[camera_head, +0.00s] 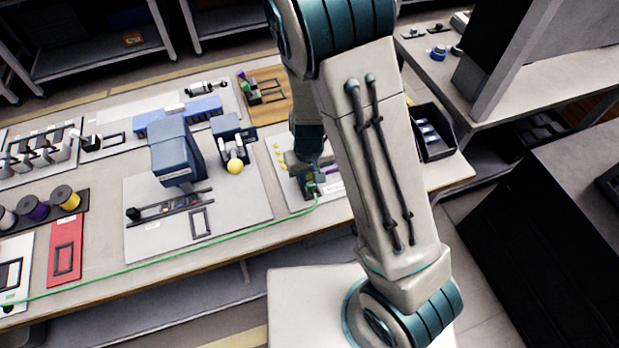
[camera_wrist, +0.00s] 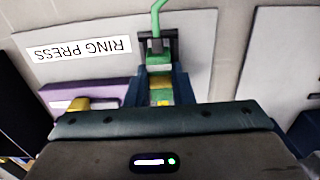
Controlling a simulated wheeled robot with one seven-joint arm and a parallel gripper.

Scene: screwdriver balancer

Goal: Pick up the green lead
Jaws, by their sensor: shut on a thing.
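The green lead (camera_head: 213,248) runs as a thin cable along the bench's front from the far left to my gripper (camera_head: 311,182). In the wrist view the cable (camera_wrist: 155,20) comes down from the top edge into a dark connector end with green and yellow parts. My gripper's blue fingers (camera_wrist: 160,84) are shut on that end, one on each side. In the head view my arm hides much of the gripper and part of the plate under it. The wrist view does not settle whether the end touches the plate.
A white plate labelled RING PRESS (camera_wrist: 80,48) lies below my gripper, with a purple block (camera_wrist: 92,95) beside it. A blue press (camera_head: 176,152) and a yellow ball (camera_head: 235,166) stand left. A black tray (camera_head: 437,150) lies right. The bench's front strip is mostly clear.

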